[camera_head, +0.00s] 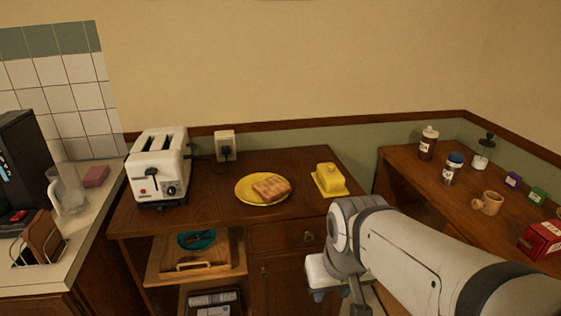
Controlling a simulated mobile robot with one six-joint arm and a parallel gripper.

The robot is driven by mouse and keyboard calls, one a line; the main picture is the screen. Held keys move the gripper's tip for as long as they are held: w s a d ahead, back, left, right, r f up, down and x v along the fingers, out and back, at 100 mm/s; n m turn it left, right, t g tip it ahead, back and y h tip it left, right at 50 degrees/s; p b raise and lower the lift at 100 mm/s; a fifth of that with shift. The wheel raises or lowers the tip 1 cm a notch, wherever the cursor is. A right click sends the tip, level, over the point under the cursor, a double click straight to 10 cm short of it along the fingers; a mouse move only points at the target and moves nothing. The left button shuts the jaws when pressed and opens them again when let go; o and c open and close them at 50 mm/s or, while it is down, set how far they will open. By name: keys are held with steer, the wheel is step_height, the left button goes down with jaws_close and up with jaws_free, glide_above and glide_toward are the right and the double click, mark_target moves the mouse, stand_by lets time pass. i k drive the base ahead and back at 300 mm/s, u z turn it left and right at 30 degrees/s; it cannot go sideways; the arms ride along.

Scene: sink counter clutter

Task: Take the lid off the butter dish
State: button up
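The yellow butter dish (330,180) sits on the right part of the wooden cabinet top, near its right edge. Its yellow lid, with a small knob on top, is on the dish. My arm reaches in from the lower right. My gripper (328,294) is low, in front of the cabinet's drawers and below the dish, apart from it. Its fingers are small and partly out of clear view, so I cannot tell whether they are open or shut.
A yellow plate (246,197) with toast (271,187) lies left of the dish. A white toaster (158,165) stands farther left, by a wall outlet (225,146).

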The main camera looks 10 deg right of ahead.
mark_target(331, 179)
steer(key=z, duration=0.05)
steer(key=i, duration=1)
steer(key=u, duration=0.05)
